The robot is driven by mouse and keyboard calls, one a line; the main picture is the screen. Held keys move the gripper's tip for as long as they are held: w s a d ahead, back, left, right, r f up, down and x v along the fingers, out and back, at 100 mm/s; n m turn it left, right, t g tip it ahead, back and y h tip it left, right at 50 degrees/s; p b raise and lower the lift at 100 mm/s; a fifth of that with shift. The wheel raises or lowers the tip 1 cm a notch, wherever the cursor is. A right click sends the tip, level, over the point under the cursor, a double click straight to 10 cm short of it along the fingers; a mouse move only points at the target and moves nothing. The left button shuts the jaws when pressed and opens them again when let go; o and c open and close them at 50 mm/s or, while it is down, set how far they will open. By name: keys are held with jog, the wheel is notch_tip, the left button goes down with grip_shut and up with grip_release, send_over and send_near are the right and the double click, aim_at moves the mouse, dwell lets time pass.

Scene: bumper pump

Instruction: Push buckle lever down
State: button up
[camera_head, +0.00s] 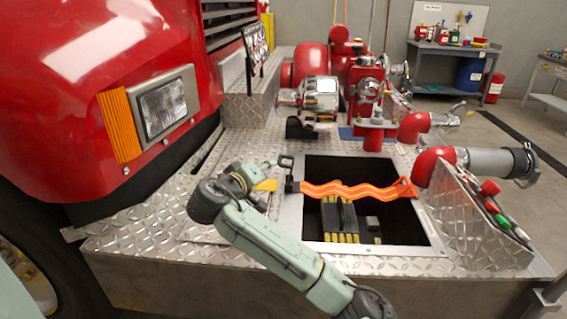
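An orange strap (355,190) with wavy pale stripes lies across the open compartment in the diamond-plate deck. At its left end is a dark buckle (291,186), with a black looped lever (286,162) standing up from it. My gripper (268,169) is just left of the buckle, above the deck, reached by my pale green arm from the lower right. A small gap seems to separate it from the lever. A yellow-orange flap (267,185) shows beside my gripper; I cannot tell whether it touches it. The fingers are too small and partly hidden to read.
The compartment's metal rim (290,230) surrounds dark stacked items with yellow ends (341,220). Red and chrome pump fittings (368,90) stand behind. A tilted panel with coloured knobs (490,205) is at right. The red truck front (100,80) is close on the left.

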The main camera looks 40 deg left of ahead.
aim_at(279, 159)
jog(key=p+x, duration=0.2)
jog(key=x, duration=0.7)
jog(key=shift+w, duration=0.15)
jog(key=shift+w+a+f+p, duration=0.15)
jog(key=shift+w+f+p, duration=0.2)
jog(key=shift+w, duration=0.25)
jog(key=shift+c, duration=0.3)
grip_shut()
